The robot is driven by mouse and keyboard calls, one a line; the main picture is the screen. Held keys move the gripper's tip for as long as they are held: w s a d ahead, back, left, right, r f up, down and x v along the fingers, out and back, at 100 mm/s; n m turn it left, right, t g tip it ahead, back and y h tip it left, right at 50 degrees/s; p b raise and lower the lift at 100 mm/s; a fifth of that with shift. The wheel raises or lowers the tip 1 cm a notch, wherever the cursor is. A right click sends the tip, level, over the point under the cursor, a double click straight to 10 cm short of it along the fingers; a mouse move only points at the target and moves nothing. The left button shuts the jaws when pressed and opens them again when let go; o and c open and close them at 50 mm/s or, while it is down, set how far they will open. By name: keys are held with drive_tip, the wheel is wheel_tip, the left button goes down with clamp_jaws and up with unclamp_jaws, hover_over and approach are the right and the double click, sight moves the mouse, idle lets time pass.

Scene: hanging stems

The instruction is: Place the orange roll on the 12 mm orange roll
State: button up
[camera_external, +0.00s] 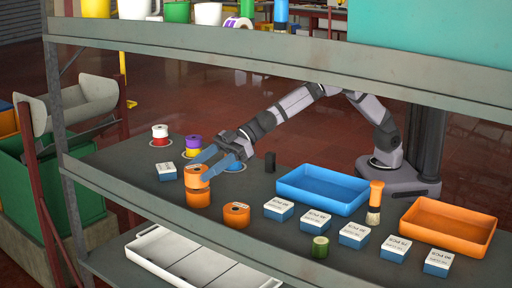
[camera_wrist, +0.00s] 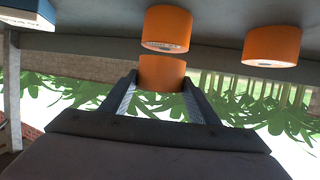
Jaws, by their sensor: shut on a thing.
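My gripper (camera_external: 207,165) has its blue fingers shut on an orange roll (camera_external: 196,177). That roll also shows between the dark fingers in the wrist view (camera_wrist: 162,73). A second orange roll (camera_external: 198,198) stands on the shelf directly under the held one. In the wrist view, turned upside down, this lower roll (camera_wrist: 167,27) shows above the held one, with a printed label too small to read. A third orange roll (camera_external: 236,215) stands apart to the right.
A white-and-blue box (camera_external: 166,172) stands left of the stack; several more line the front edge. A blue tray (camera_external: 322,188), orange tray (camera_external: 448,226), brush (camera_external: 374,205), green roll (camera_external: 320,248) and black cylinder (camera_external: 270,161) stand to the right. Coloured rolls (camera_external: 160,135) stand behind.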

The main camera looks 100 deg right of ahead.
drive_tip(key=shift+f, duration=0.7)
drive_tip(key=shift+f+b, duration=0.2)
drive_tip(key=shift+b, duration=0.25)
drive_tip(key=o, duration=1.2)
drive_tip(key=shift+c, duration=0.2)
drive_tip(key=shift+s+r+p, duration=0.1)
drive_tip(key=shift+r+p, duration=0.15)
drive_tip(key=shift+p, duration=0.1)
drive_tip(key=shift+s+d+b, duration=0.2)
drive_tip(key=shift+b, duration=0.1)
drive_tip(key=b+v, duration=0.3)
drive_tip(key=v, duration=0.8)
drive_tip(key=shift+s+d+r, duration=0.1)
drive_tip(key=shift+s+r, duration=0.05)
